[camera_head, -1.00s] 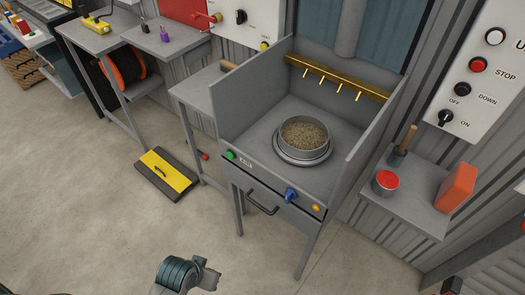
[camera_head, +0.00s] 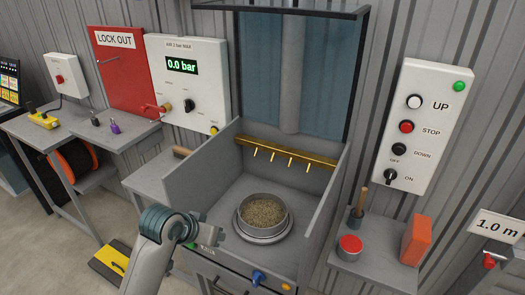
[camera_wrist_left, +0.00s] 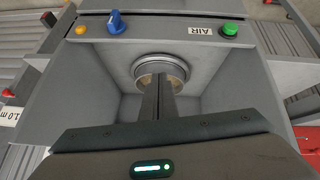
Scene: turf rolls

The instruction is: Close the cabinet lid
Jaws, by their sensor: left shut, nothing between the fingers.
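The cabinet (camera_head: 190,200) is a grey open-topped box on legs. Its lid (camera_head: 262,75) is a blue-tinted panel in a dark frame, standing raised at the back. A round pan of brown grains (camera_head: 263,212) sits inside on a round base. My left gripper (camera_head: 221,233) is at the cabinet's front left in the head view, near the front edge. In the left wrist view, its dark fingers (camera_wrist_left: 157,98) are together and empty, pointing toward the pan. The cabinet front with its blue knob (camera_wrist_left: 116,21) and green button (camera_wrist_left: 230,30) shows there upside down. My right gripper is not in view.
A brass bar with several nozzles (camera_head: 285,154) crosses the cabinet's back. A control panel with UP, STOP and DOWN buttons (camera_head: 414,127) is on the right wall. Below it, a shelf holds a red-topped tin (camera_head: 349,247) and orange block (camera_head: 416,240). A 0.0 bar gauge panel (camera_head: 188,83) is left.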

